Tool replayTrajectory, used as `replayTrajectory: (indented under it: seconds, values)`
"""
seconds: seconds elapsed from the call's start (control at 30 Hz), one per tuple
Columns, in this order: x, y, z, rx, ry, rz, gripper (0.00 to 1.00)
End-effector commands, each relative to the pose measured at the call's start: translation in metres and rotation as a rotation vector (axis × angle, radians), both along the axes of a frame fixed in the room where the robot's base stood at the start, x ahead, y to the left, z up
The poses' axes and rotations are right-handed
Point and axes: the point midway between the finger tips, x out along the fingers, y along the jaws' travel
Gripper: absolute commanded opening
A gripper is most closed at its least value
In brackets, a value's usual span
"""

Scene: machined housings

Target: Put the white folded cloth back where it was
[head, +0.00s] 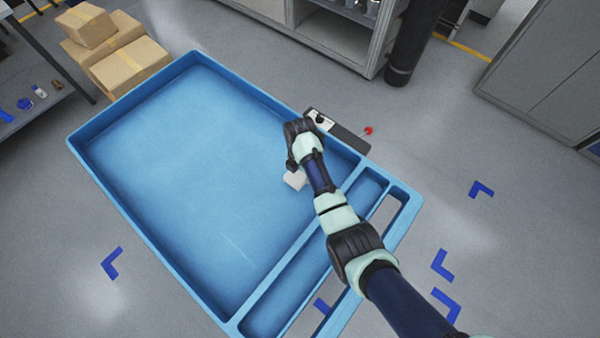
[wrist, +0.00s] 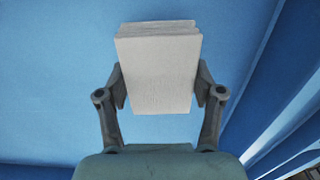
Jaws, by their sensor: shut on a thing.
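The white folded cloth (wrist: 157,75) is a thick pale block between my fingers in the wrist view. My gripper (wrist: 159,88) is shut on it, with one finger against each side. In the head view the cloth (head: 295,180) shows as a small white patch just below my gripper (head: 293,168), partly hidden by it. It is over the large compartment of the blue tray (head: 170,240), near that compartment's right side. I cannot tell whether the cloth touches the tray floor.
The large compartment is otherwise empty. Narrower compartments (head: 290,290) run along the tray's lower right side, beyond a divider. A dark box with a red knob (head: 368,131) stands at the tray's upper right edge. Cardboard boxes (head: 130,65) stand at the upper left.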

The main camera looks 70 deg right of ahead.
Motion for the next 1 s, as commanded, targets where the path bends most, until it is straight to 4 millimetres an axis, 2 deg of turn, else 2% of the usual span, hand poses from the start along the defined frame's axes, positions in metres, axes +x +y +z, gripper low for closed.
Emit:
replayTrajectory:
  seconds: [0.03, 0.13, 0.5, 0.53, 0.63, 0.67, 1.0]
  values:
    - [-0.001, 0.001, -0.014, 0.003, 0.002, 0.000, 0.34]
    - [0.000, 0.001, -0.030, 0.002, 0.002, 0.000, 0.34]
    - [0.000, 0.000, -0.033, 0.000, 0.000, 0.000, 0.34]
    - [0.000, 0.000, -0.032, 0.000, 0.000, 0.000, 0.72]
    - [0.000, 0.000, -0.032, 0.000, 0.000, 0.000, 0.88]
    - [0.000, 0.000, -0.032, 0.000, 0.000, 0.000, 0.92]
    - [0.000, 0.000, -0.029, 0.000, 0.000, 0.000, 0.92]
